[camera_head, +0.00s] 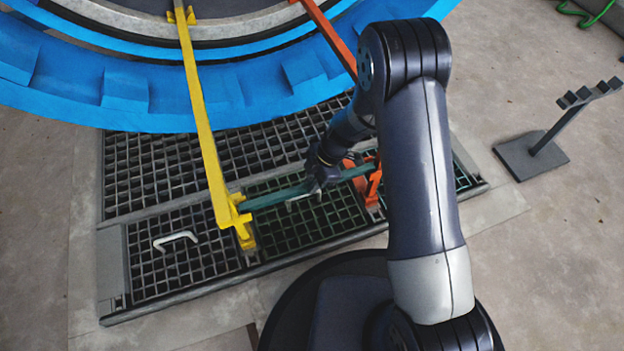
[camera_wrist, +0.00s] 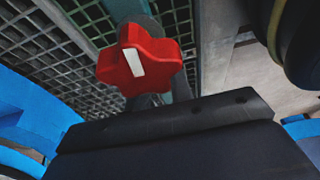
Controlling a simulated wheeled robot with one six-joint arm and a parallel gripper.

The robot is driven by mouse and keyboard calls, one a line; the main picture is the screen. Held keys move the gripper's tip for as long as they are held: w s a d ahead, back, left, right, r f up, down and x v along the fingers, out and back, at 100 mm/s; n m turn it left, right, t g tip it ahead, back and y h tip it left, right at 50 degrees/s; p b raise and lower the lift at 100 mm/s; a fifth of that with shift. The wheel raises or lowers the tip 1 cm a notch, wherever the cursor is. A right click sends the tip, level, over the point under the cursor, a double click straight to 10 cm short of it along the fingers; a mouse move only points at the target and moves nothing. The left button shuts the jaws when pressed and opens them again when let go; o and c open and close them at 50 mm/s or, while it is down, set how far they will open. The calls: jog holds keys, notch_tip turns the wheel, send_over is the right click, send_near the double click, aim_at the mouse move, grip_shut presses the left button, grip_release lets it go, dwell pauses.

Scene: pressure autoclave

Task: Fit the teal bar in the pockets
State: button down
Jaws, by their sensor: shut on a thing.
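The teal bar (camera_head: 275,196) runs across above the floor grating in the head view, from the yellow arm's end to the orange arm's end. My gripper (camera_head: 318,183) is shut on the bar near its middle and hides part of it. The bar's left end lies by the yellow pocket (camera_head: 236,214). Its right end reaches the orange pocket (camera_head: 371,182), partly hidden by my arm. I cannot tell whether either end is seated.
A blue ring (camera_head: 130,95) of the autoclave stands at the back. The grating (camera_head: 165,170) has a white handle (camera_head: 176,240). A dark stand (camera_head: 545,145) is at the right. A red star knob (camera_wrist: 138,60) shows close in the wrist view.

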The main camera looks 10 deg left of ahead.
jog(key=shift+f, duration=0.2)
jog(key=c, duration=1.2)
grip_release()
jog(key=shift+o, duration=0.2)
jog(key=p+v, duration=0.4)
jog(key=v, duration=0.6)
jog(key=shift+w+d+r, duration=0.1)
jog(key=shift+r, duration=0.25)
jog(key=b+x, duration=0.4)
jog(key=x, duration=0.7)
jog(key=shift+f, duration=0.1)
jog(key=shift+r, duration=0.55)
jog(key=shift+f, duration=0.1)
